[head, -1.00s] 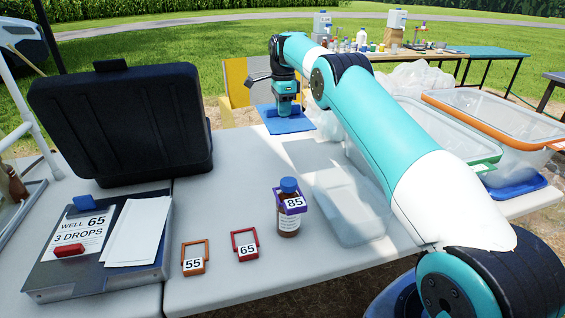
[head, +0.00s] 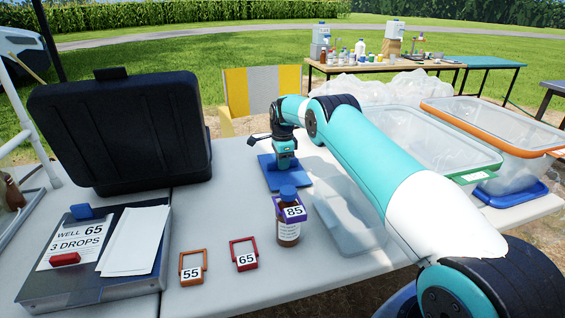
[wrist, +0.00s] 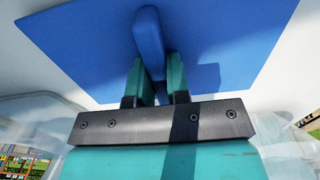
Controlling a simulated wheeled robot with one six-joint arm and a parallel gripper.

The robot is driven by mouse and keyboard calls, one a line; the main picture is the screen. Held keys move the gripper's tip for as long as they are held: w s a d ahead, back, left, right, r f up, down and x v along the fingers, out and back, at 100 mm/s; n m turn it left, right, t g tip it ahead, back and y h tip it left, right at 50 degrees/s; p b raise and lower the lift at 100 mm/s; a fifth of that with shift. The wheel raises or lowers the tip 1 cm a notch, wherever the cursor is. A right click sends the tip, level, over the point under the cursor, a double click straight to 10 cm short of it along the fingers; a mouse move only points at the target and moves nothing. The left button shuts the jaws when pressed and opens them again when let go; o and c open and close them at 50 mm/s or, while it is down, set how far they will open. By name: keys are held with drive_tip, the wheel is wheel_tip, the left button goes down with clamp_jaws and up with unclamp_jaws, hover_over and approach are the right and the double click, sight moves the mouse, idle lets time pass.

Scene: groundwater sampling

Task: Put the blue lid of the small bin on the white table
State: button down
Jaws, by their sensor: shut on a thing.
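My gripper (head: 285,165) is shut on the raised handle (wrist: 149,35) of the flat blue lid. The blue lid (head: 268,175) lies level at or just above the white table (head: 225,220), behind the brown bottle; I cannot tell whether it touches. In the wrist view my fingers (wrist: 160,70) pinch the handle, and the blue lid (wrist: 90,50) spreads around it with white table surface beyond.
A brown bottle (head: 288,232) with tag 85 stands close in front of the lid. Tags 55 (head: 192,268) and 65 (head: 244,254) lie nearer. A black case (head: 120,130) stands left. Clear bins with green (head: 487,166) and orange (head: 500,125) rims stand right.

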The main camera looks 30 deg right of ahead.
drive_tip(key=c, duration=1.5)
unclamp_jaws()
drive_tip(key=shift+f, duration=0.1)
drive_tip(key=o, duration=0.4)
wheel_tip(320, 180, up, 12)
drive_tip(key=s+a+r+n+y, duration=0.1)
drive_tip(key=s+a+r+n, duration=0.6)
drive_tip(key=a, duration=0.3)
drive_tip(key=s+a+r+n, duration=0.6)
drive_tip(key=s+a+n, duration=0.1)
drive_tip(key=a, duration=0.2)
drive_tip(key=s+a+n+y, duration=0.1)
drive_tip(key=s+a+n, duration=0.2)
drive_tip(key=s, duration=0.7)
drive_tip(key=s+a+f+n+y, duration=0.1)
drive_tip(key=s+a+n, duration=0.3)
drive_tip(key=s, duration=0.7)
drive_tip(key=s+a+n+y, duration=0.1)
drive_tip(key=s+a+n, duration=0.2)
drive_tip(key=s+n, duration=0.4)
drive_tip(key=s, duration=0.4)
drive_tip(key=shift+a+f, duration=0.15)
drive_tip(key=shift+f, duration=0.2)
